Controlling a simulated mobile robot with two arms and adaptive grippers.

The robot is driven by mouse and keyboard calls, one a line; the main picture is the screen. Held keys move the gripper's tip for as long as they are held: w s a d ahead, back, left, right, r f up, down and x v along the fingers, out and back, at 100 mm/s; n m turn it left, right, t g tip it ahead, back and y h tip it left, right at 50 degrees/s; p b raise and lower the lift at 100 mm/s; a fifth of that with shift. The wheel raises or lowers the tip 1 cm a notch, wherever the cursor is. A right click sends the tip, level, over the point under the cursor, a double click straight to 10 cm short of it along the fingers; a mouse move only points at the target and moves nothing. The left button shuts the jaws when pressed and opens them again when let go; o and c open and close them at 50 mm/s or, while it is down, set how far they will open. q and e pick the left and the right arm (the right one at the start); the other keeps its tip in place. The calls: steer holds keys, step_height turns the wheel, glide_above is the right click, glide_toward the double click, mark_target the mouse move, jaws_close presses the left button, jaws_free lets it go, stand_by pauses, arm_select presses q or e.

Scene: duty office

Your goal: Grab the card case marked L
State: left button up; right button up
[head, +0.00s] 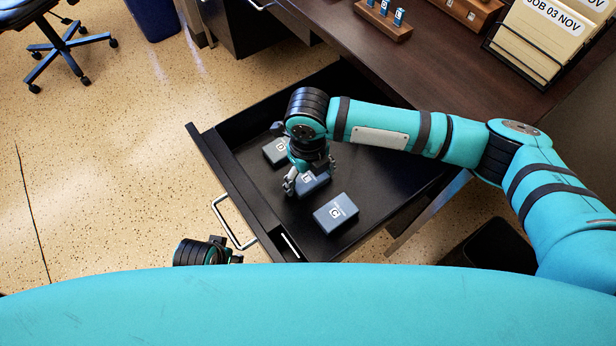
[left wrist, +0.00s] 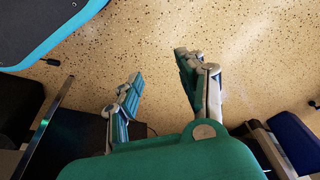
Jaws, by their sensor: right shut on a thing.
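Three dark blue-grey card cases lie in the open drawer (head: 262,205). My right gripper (head: 309,176) points down into the drawer and is shut on the middle case (head: 315,186), its fingers on either side. That case's white label is partly covered and its letter is too small to read surely. A second case (head: 275,152) lies farther back, partly behind my right wrist. The third case (head: 336,214) lies nearer, with a round letter like C or G on its label. My left gripper is open and empty over the floor in the left wrist view (left wrist: 163,85).
The drawer's front panel and metal handle (head: 228,222) stick out to the left. The dark desk (head: 450,70) holds a wooden stand (head: 383,22) with small blue tags and a file rack (head: 540,40).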

steer(key=shift+c, duration=1.2)
steer(key=shift+r, duration=0.1)
